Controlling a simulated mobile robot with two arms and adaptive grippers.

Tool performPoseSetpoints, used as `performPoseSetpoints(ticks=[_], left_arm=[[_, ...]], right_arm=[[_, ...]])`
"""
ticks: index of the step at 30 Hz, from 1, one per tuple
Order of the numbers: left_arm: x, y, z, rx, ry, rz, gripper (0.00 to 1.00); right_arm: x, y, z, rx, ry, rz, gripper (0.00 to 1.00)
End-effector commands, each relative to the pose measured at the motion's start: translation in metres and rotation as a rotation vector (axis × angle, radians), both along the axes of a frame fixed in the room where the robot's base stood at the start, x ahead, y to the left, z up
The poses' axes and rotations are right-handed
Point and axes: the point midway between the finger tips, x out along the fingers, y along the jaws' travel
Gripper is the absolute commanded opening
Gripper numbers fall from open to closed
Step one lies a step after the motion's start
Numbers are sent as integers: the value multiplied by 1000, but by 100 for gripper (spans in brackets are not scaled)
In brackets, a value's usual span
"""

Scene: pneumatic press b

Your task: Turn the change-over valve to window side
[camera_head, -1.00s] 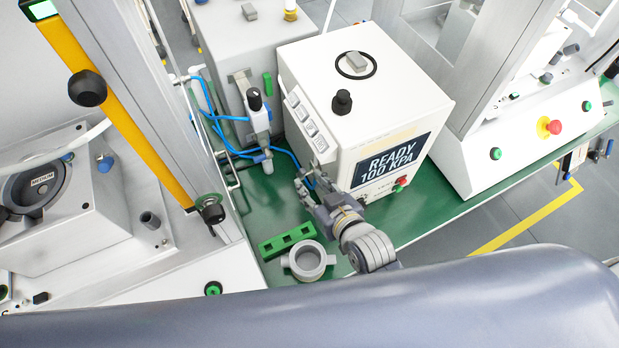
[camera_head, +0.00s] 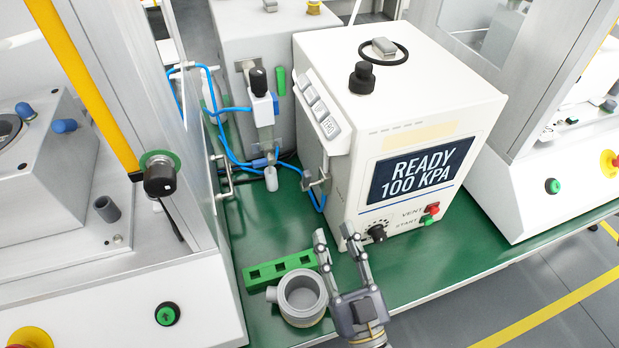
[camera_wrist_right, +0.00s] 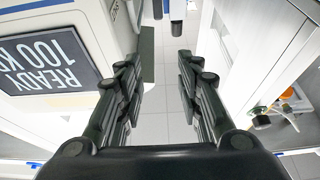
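The white test box (camera_head: 405,125) stands on the green bench, its screen reading "READY 100 KPA". On its left side is a small metal fitting with a lever (camera_head: 317,181), joined to a blue hose; it looks like the change-over valve, but its setting is too small to read. My right gripper (camera_head: 335,238) is open and empty in front of the box's lower left corner, apart from the fitting. In the right wrist view the open fingers (camera_wrist_right: 160,75) have only floor between them, and the screen (camera_wrist_right: 45,58) appears upside down at left. My left gripper is not in view.
A grey ring-shaped part (camera_head: 302,298) and a green block with holes (camera_head: 280,270) lie left of my right gripper. Blue hoses (camera_head: 232,155) run behind them. A grey machine (camera_head: 175,255) stands at left and another (camera_head: 545,180) at right. The bench right of the gripper is clear.

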Motion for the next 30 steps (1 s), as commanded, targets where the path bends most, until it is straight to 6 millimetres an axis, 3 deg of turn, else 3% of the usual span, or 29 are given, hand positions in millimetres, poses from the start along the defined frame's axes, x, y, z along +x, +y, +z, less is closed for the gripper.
performPoseSetpoints(ticks=[18,24,30], left_arm=[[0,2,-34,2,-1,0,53],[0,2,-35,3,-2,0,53],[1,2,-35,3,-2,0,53]], right_arm=[[118,38,5,1,-4,0,33],[143,46,16,-1,-1,0,33],[153,50,20,-1,2,0,33]])
